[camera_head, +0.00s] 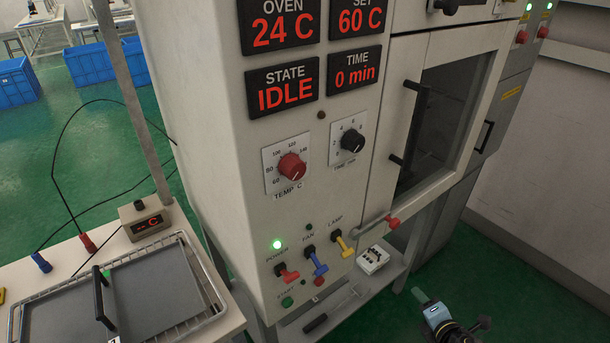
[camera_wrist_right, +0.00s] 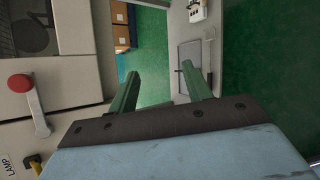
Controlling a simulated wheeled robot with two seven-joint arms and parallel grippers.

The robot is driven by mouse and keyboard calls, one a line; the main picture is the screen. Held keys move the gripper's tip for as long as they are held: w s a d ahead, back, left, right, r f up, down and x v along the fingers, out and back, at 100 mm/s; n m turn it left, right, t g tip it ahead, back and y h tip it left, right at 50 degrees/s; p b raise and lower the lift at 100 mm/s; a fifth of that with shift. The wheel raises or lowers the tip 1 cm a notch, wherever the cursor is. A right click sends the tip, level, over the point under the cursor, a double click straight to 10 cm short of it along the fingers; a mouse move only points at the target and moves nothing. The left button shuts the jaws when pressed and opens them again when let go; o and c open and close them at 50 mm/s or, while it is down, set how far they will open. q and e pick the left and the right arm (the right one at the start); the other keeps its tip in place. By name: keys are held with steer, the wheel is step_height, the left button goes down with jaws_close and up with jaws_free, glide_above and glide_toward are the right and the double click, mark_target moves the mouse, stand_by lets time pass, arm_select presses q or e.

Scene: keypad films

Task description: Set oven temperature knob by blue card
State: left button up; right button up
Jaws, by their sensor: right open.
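The red temperature knob (camera_head: 292,166) sits on a white dial marked from 60 up to 140, on the oven's front panel. The SET display (camera_head: 360,20) reads 60 C and the OVEN display (camera_head: 282,32) reads 24 C. I see no blue card in either view. My right gripper (camera_head: 421,296) is low at the bottom right of the head view, below and right of the knob and well apart from it. In the right wrist view its two green fingers (camera_wrist_right: 160,76) are spread with nothing between them. My left gripper is out of view.
A black time knob (camera_head: 352,140) is right of the red one. Below are red, blue and yellow switches (camera_head: 342,243) and a lever with a red end (camera_head: 393,222). The oven door handle (camera_head: 410,125) stands out. A wire rack with a grey tray (camera_head: 150,290) is at left.

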steer(key=w+a+r+n+t+y, duration=0.25)
steer(key=a+r+n, duration=0.25)
steer(key=r+n, duration=0.5)
steer(key=w+a+r+n+t+y, duration=0.1)
steer(key=a+r+n+y, duration=0.4)
steer(key=r, duration=0.8)
steer(key=n+g+y, duration=0.4)
steer(key=n+y, duration=0.4)
steer(key=n, duration=1.1)
glide_toward(300, 173)
steer(key=p+x, duration=0.7)
steer(key=shift+a+r, duration=0.1)
steer(key=shift+r, duration=0.1)
steer(key=shift+w+a+p, duration=0.45)
steer(key=shift+a, duration=0.15)
steer(key=shift+t, duration=0.25)
steer(key=c, duration=1)
